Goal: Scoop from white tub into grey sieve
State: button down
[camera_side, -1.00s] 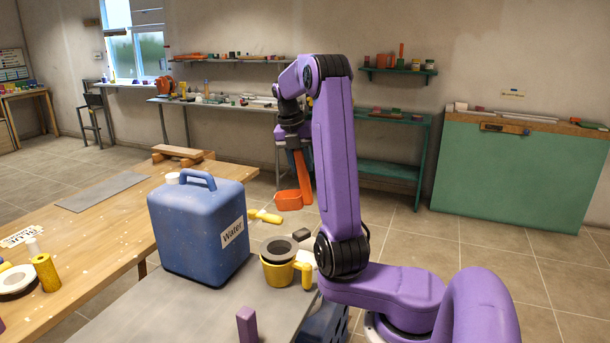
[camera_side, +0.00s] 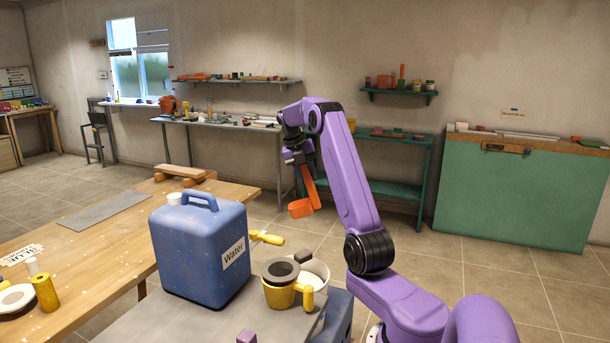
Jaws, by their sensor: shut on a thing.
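My gripper (camera_side: 300,159) is shut on the handle of an orange scoop (camera_side: 301,207). The scoop hangs tilted in the air, above and behind the tub in the picture; what its bowl holds is not visible. The white tub (camera_side: 318,270) stands at the right end of the grey bench top, partly hidden by a yellow cup. The grey sieve (camera_side: 281,268) sits on top of the yellow cup (camera_side: 279,296), which has a handle on its right. The sieve is in front of the tub and well below the scoop.
A tall blue water container (camera_side: 185,261) stands left of the cup. A yellow-handled tool (camera_side: 266,238) lies behind, and a small dark block (camera_side: 303,257) is at the tub's rim. A purple block (camera_side: 246,337) is at the front edge. Air around the scoop is clear.

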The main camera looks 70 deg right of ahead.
notch_tip(320, 180, down, 33)
dwell(1.3)
jog(key=shift+a+f, duration=0.1)
dwell(0.3)
notch_tip(320, 180, up, 13)
jog(key=t+y, duration=0.1)
jog(key=t, duration=0.2)
dwell(1.5)
jog(key=c, duration=1.3)
grip_release()
jog(key=c, duration=0.5)
jog(key=shift+c, duration=0.2)
